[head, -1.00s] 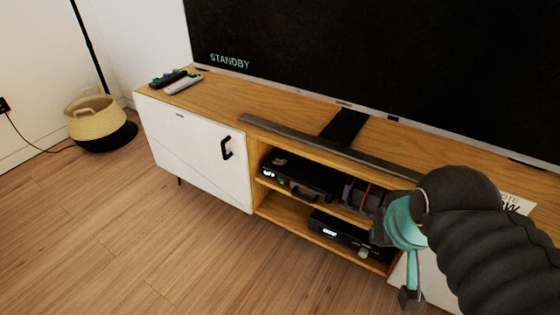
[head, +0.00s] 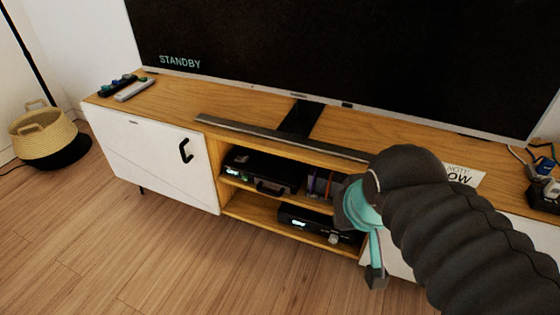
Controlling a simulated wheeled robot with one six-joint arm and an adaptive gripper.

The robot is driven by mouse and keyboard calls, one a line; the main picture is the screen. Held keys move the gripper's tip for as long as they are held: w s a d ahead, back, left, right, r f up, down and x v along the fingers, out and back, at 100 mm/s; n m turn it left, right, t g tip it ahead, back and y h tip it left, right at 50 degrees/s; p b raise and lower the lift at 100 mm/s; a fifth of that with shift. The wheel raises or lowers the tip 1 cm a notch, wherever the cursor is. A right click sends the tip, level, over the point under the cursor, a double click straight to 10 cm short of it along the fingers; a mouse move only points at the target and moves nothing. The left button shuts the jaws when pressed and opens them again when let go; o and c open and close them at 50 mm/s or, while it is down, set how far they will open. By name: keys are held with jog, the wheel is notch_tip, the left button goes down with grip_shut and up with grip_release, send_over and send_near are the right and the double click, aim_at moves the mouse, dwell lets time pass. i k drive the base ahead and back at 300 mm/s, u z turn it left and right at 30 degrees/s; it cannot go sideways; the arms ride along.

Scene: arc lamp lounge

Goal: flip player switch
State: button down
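A black box-shaped device (head: 262,170) with a small lit display and a dark handle-like part at its front sits on the upper open shelf of the TV cabinet. Another black device (head: 310,222) with a lit display and a pale knob (head: 334,238) sits on the lower shelf. I cannot tell for certain which is the player, and no switch is clearly readable. My gripper (head: 374,278) hangs in front of the cabinet, right of both devices and apart from them. Its teal and black parts show from behind. My arm hides part of the cabinet's right side, and the finger opening cannot be made out.
The cabinet top (head: 170,103) carries remotes (head: 134,90), a soundbar (head: 270,135), a paper sign (head: 464,175) and a power strip (head: 545,192) with cables. A large TV (head: 330,55) reads STANDBY. A basket (head: 45,135) stands at left. The floor in front is clear.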

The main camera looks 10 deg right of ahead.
aim_at(240, 159)
jog(key=k, duration=1.3)
jog(key=u, duration=0.5)
jog(key=i, duration=1.55)
jog(key=z, duration=0.3)
